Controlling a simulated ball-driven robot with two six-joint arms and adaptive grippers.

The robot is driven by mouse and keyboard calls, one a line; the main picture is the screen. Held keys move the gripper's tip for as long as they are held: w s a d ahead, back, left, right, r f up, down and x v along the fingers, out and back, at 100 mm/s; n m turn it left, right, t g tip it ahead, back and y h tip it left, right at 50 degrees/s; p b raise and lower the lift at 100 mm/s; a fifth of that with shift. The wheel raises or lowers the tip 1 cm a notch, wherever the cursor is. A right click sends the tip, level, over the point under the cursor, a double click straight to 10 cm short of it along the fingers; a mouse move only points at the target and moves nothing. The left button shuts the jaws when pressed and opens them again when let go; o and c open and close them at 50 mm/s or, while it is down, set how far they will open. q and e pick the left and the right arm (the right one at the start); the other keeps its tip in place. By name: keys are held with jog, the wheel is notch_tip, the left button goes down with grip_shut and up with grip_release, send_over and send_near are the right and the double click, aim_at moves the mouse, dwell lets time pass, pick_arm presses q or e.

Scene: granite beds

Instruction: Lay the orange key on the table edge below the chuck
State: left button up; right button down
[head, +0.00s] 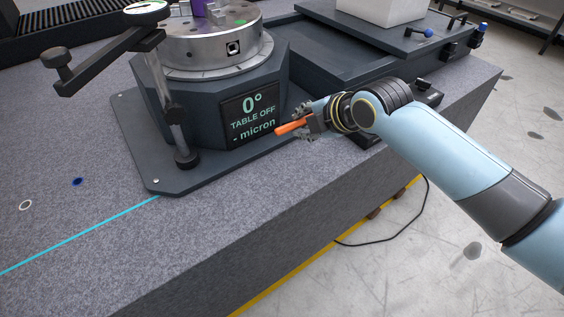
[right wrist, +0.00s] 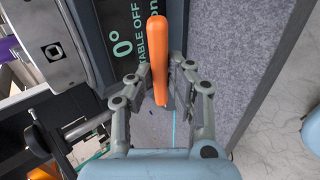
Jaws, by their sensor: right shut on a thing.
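The orange key (head: 293,127) is held by my right gripper (head: 308,122) in front of the machine base with the display, near the granite bed's edge. In the right wrist view the key (right wrist: 157,50) stands lengthwise between the two fingers of the gripper (right wrist: 160,92). The round metal chuck (head: 210,45) sits on top of the dark base, up and left of the gripper; its side shows in the right wrist view (right wrist: 52,50). The granite table (head: 250,215) has its front edge below and right of the key. My left gripper is not in view.
The display (head: 250,116) reads 0°, TABLE OFF, micron. A gauge arm on a post (head: 172,115) stands at the chuck's left. A blue ring (head: 77,181) and a white ring (head: 25,205) lie on the granite. The granite in front of the base is clear.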

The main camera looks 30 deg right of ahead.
jog(key=shift+f, duration=0.2)
notch_tip(320, 180, down, 9)
jog(key=b, duration=0.8)
jog(key=shift+s+f+b, duration=0.1)
jog(key=shift+f+b, duration=0.1)
jog(key=shift+b, duration=0.1)
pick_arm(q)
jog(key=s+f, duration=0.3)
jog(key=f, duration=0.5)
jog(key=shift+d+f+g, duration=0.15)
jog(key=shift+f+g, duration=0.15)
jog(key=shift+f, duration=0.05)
pick_arm(e)
jog(key=c, duration=1.4)
grip_release()
